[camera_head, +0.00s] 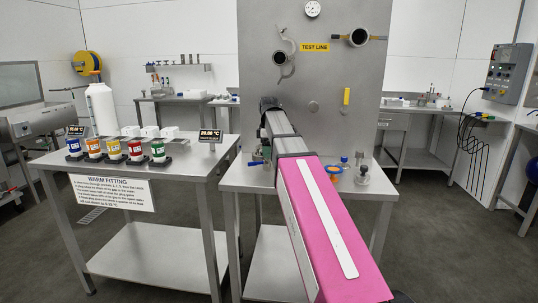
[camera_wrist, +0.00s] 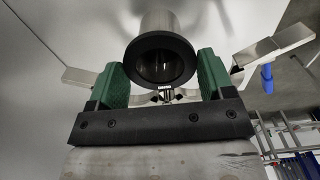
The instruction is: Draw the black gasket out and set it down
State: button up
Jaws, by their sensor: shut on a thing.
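The black gasket (camera_wrist: 160,83) shows as a dark ring at the mouth of a steel pipe stub (camera_wrist: 160,22) in the wrist view. The green fingers of my gripper (camera_wrist: 161,62) stand on both sides of this ring and are shut on it. The ring still looks in line with the pipe mouth; I cannot tell if there is a gap behind it. An open metal clamp (camera_wrist: 80,77) spreads its arms to both sides behind my fingers. In the head view the left port (camera_head: 282,58) on the steel panel has its clamp open; my arm hides the fingertips.
A steel bench (camera_head: 230,180) stands below the panel, with small blue and orange items (camera_head: 340,168) and a metal fitting (camera_head: 362,172) at its right. The left table (camera_head: 120,162) holds colored bottles and a sign.

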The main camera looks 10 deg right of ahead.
jog(key=shift+r, duration=0.65)
jog(key=shift+r, duration=3)
jog(key=shift+s+d+f+m, duration=0.2)
jog(key=shift+d+m, duration=0.1)
jog(key=shift+m, duration=0.25)
jog(key=shift+s+d+f+m, duration=0.15)
jog(key=shift+s+d+m, duration=0.1)
jog(key=shift+m, duration=0.3)
jog(key=s+d+f+m, duration=0.3)
jog(key=s+d+m, duration=0.3)
jog(key=m, duration=0.9)
jog(key=shift+f+m, duration=0.25)
jog(key=shift+m, duration=0.05)
jog(key=shift+s+a, duration=0.1)
